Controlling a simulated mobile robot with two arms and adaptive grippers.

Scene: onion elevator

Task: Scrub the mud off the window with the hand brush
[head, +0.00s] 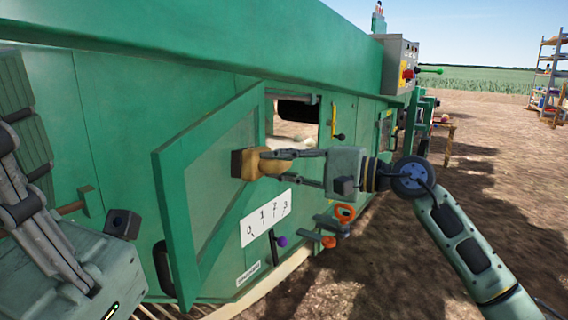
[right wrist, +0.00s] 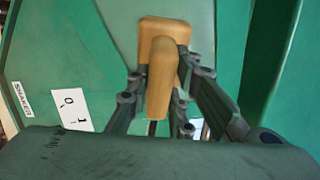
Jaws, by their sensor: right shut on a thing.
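The wooden hand brush (head: 258,163) is in my right gripper (head: 285,163), which is shut on its handle. The brush block points left, close to the open green door that holds the window (head: 222,165). I cannot tell whether the bristles touch the pane. The window looks dull and brownish-green, and single mud spots cannot be made out. In the right wrist view the brush (right wrist: 162,75) stands between the fingers of my right gripper (right wrist: 165,95), its bristles hidden. My left gripper (head: 35,220) is at the left edge, empty-looking, its fingertips not clearly shown.
The door frame (head: 178,220) stands out from the green machine. A 0-to-3 scale plate (head: 267,217), a purple knob (head: 282,241) and orange-handled parts (head: 345,212) sit below the opening. A control box (head: 398,62) is above right. Open dirt ground lies to the right.

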